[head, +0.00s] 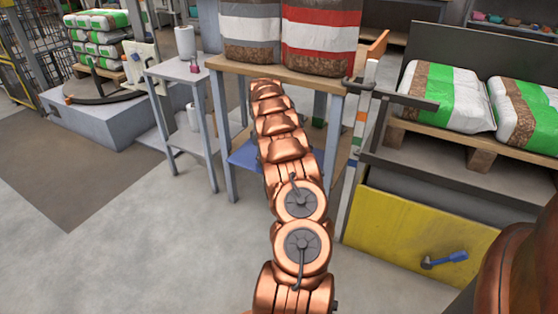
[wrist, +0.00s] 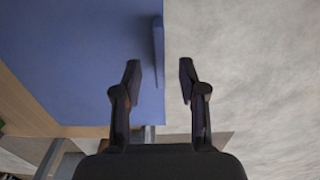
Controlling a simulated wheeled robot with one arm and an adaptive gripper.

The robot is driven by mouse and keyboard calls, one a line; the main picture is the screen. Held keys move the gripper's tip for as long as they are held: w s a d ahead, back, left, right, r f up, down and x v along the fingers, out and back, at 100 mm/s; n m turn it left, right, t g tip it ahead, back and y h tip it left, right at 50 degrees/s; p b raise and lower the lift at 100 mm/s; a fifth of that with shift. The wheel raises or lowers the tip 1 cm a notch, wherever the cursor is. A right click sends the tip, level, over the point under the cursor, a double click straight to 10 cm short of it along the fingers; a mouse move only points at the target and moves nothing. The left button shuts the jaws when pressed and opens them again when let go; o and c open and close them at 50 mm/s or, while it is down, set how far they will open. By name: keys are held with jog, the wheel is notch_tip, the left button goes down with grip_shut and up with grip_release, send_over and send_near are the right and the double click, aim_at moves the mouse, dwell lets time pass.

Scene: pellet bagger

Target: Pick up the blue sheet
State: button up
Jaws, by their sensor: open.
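The blue sheet (wrist: 70,55) fills the upper left of the wrist view, flat, with a narrow raised strip along its right edge. In the head view a blue patch of it (head: 243,160) shows low under the wooden-topped table, partly hidden by my arm. My gripper (wrist: 160,75) is open and empty, its two dark fingers on either side of the sheet's right edge in the wrist view. I cannot tell whether the raised strip is between the fingers or beyond them. In the head view my gripper is hidden behind the arm.
The table (head: 240,68) carries two large bags (head: 320,38). A small grey stand (head: 172,72) is to its left. At right, bags of pellets (head: 445,95) lie on a pallet above a yellow panel (head: 415,230). The grey floor at front left is clear.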

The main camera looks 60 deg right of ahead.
notch_tip(320, 180, down, 5)
jog(key=shift+r+b, duration=0.15)
jog(key=shift+b, duration=0.75)
grip_shut()
